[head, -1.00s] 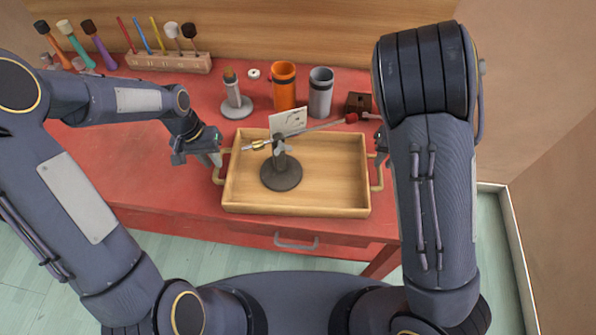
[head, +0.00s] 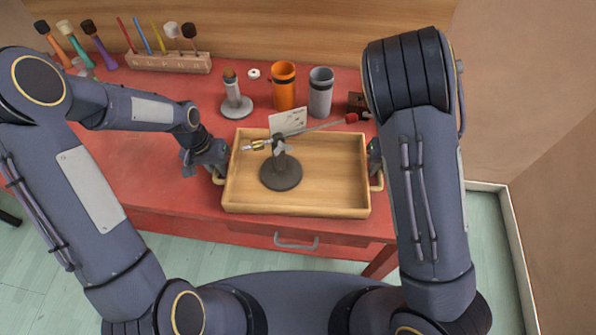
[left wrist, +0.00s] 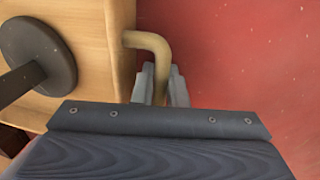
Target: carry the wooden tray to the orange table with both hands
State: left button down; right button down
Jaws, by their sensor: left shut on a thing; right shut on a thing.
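The wooden tray (head: 240,208) sits on the red table, near its front edge, with a brass-coloured handle at each side. A dark round-based stand (head: 281,172) with a clamp and a rod stands in the tray. My left gripper (head: 218,172) is shut on the tray's left handle, which also shows in the left wrist view (left wrist: 150,42) with the gripper fingers (left wrist: 160,84) around it. My right gripper (head: 376,165) is at the right handle (head: 377,182), shut on it; my right arm partly hides it. The orange table is not seen.
The red table (head: 130,165) holds an orange cup (head: 284,88), a grey cup (head: 320,92) and a small grey stand (head: 237,105) behind the tray. A rack of mallets (head: 168,62) is at the back left. A wall is at the right.

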pick_arm(q)
jog(key=shift+w+r, duration=0.1)
pick_arm(e)
jog(key=shift+r, duration=0.1)
